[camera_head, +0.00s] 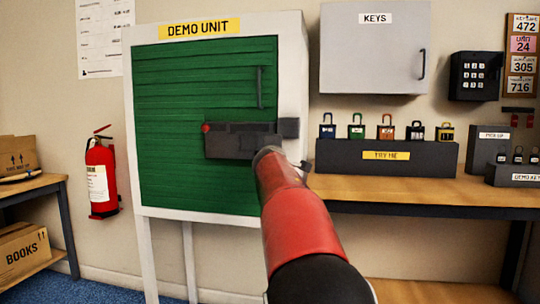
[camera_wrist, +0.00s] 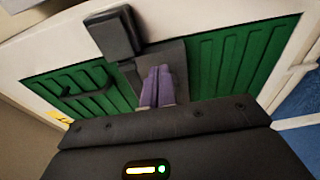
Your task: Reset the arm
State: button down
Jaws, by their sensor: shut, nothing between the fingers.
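My gripper (camera_wrist: 157,88) shows in the wrist view with its two purple-grey fingers together and nothing between them. The fingers lie in front of a dark plate (camera_wrist: 175,62) on the green door (camera_wrist: 225,68); whether they touch it I cannot tell. A dark block (camera_wrist: 115,34) sits at the plate's end, on the white frame. In the head view my red arm reaches up to the demo unit (camera_head: 295,75), and the fingertips cannot be made out. The green door (camera_head: 180,90) looks closed, with a dark handle (camera_head: 260,87) near its upper right.
A bench (camera_head: 430,190) stands right of the unit, carrying a padlock display (camera_head: 345,158). A grey key cabinet (camera_head: 370,55) and a keypad box (camera_head: 475,75) hang above. A fire extinguisher (camera_head: 102,178) hangs left of the unit, near a shelf with cartons (camera_head: 24,250).

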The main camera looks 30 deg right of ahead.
jog(key=s+b, duration=0.1)
jog(key=s, duration=0.6)
jog(key=shift+s, duration=0.2)
jog(key=s+a+f+m+g+y, duration=0.4)
jog(key=s+a+f+m+g, duration=0.1)
jog(key=s+a+f, duration=0.8)
jog(key=s+a+f+m+g+y, duration=0.4)
jog(key=s+a+f, duration=0.9)
jog(key=s+f, duration=0.6)
jog(key=f+m+y, duration=0.1)
jog(key=m, duration=0.1)
jog(key=shift+s+f+m+g, duration=0.25)
jog(key=shift+s+m+g, duration=0.15)
